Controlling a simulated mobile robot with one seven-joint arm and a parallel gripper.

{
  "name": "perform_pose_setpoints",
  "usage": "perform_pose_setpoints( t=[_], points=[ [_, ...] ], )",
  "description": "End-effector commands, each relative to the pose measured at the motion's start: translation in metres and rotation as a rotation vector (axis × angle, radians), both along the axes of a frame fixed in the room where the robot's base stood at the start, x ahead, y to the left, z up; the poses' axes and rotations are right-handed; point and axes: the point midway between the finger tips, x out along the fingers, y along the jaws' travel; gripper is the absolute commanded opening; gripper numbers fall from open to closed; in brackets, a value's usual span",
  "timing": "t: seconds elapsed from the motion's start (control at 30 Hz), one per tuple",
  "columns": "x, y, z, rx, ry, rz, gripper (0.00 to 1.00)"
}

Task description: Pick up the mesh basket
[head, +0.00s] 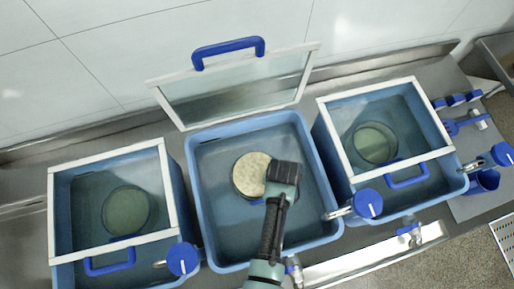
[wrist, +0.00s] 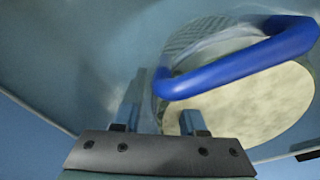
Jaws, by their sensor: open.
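The mesh basket (head: 250,176) is round with pale contents and sits inside the open middle blue tub (head: 216,222). In the wrist view the basket's mesh side (wrist: 190,38) shows, with a blue handle (wrist: 240,62) crossing over the pale contents (wrist: 265,115). My gripper (head: 283,172) is inside the middle tub, over the basket's right side, and hides part of it. In the wrist view my gripper's fingers (wrist: 162,118) are open and empty, just below the blue handle in the picture. Whether they touch the basket is unclear.
The middle tub's glass lid (head: 238,85) stands raised behind it. Closed lidded tubs stand at the left (head: 110,195) and right (head: 385,130), each with a round basket inside. Blue-knobbed valves (head: 183,259) sit along the front. Blue cups and tools (head: 458,110) lie at the right.

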Motion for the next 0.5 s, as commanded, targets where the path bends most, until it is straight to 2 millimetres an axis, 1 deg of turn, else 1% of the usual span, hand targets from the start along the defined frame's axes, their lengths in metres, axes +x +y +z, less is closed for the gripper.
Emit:
perform_pose_setpoints(
  t=[0.1, 0.37, 0.47, 0.5],
  points=[
    [0.0003, -0.0002, -0.0072, 0.0, 0.001, -0.001, 0.41],
    [0.0006, -0.0003, -0.0088, 0.0, 0.0, -0.001, 0.41],
    [0.0006, -0.0003, -0.0087, 0.0, 0.0, -0.001, 0.24],
    [0.0006, -0.0003, -0.0086, 0.0, 0.0, -0.001, 0.17]
  ],
)
